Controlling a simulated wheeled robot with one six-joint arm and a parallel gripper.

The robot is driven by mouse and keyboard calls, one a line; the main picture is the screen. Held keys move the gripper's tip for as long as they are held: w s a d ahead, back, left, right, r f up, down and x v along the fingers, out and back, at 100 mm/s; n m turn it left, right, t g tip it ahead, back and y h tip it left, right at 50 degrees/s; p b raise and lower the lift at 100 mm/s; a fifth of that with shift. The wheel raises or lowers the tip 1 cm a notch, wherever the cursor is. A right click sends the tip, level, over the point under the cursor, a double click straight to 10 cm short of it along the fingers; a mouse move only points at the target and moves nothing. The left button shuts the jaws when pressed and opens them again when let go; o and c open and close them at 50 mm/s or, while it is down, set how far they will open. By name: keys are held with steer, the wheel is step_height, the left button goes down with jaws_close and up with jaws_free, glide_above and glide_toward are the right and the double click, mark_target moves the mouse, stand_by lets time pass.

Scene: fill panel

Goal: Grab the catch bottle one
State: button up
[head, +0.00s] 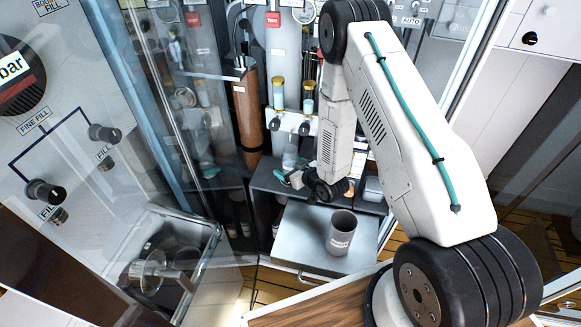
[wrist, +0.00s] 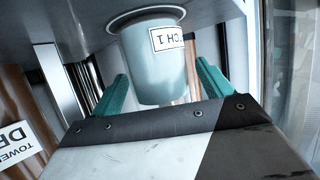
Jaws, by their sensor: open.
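Catch bottle one (wrist: 156,65) is a pale frosted cylinder with a partly visible label ending in "TCH 1". My gripper (head: 287,177) is open, with teal fingers.
A grey cup (head: 341,236) stands on a pulled-out tray (head: 300,240) below the arm. A copper-coloured column (head: 247,110) rises left of the bottle. A glass door (head: 165,100) stands at left, near a sink (head: 205,243). Shelf walls are close around my gripper.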

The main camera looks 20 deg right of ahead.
steer(key=c, duration=1.1)
steer(key=shift+r, duration=0.1)
